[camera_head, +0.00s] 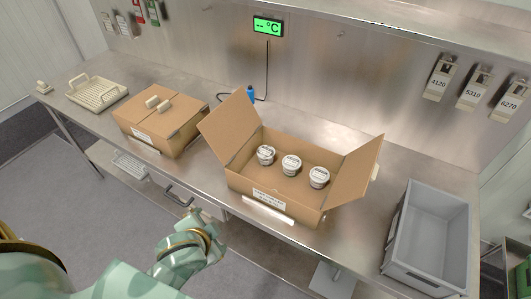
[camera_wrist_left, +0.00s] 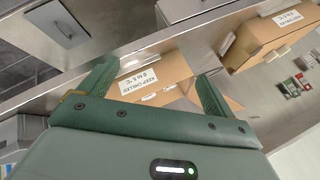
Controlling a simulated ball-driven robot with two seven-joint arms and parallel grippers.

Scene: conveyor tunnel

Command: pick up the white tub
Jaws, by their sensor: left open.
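Three white tubs with printed lids stand in a row inside an open cardboard box (camera_head: 235,180) in the head view: a left tub (camera_head: 266,155), a middle tub (camera_head: 291,165) and a right tub (camera_head: 319,177). The box has raised side flaps and a front label. My left gripper (camera_head: 205,240) is in front of the bench, to the left of and nearer than the open box. In the left wrist view its fingers (camera_wrist_left: 158,70) are apart and empty, with a labelled box (camera_wrist_left: 165,75) beyond them. My right gripper is out of view.
A closed carton (camera_head: 160,127) with grips on top stands left of the open box, and a cream basket (camera_head: 97,92) is further left. A grey crate (camera_head: 396,235) stands at the right end of the bench (camera_head: 420,148). A blue-capped bottle (camera_head: 250,93) is behind the open box.

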